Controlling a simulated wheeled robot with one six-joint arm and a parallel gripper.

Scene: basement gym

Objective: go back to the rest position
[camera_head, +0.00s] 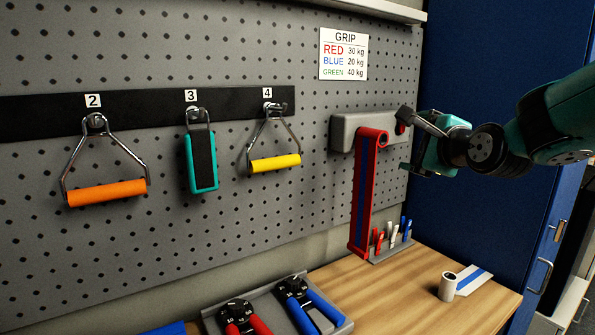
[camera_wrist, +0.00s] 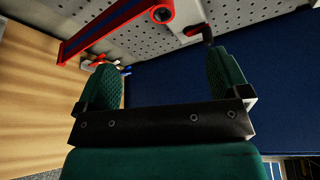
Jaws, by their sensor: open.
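My gripper (camera_head: 415,143) is at the right of the head view, in front of the pegboard's right end. It is open, and nothing shows between its fingers. In the wrist view my gripper (camera_wrist: 170,85) has its two green fingers spread apart. The strap also shows in the wrist view (camera_wrist: 108,30), beyond the fingers. A small red and dark part of the bracket lies close to the fingertips; I cannot tell whether they touch.
Orange (camera_head: 107,193), teal (camera_head: 202,160) and yellow (camera_head: 275,162) handles hang on numbered hooks. Below, a wooden bench (camera_head: 400,283) bears red-handled (camera_head: 243,319) and blue-handled (camera_head: 310,305) grippers, a pen rack (camera_head: 392,247) and a white roll (camera_head: 447,287). A blue cabinet (camera_head: 470,220) stands behind my arm.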

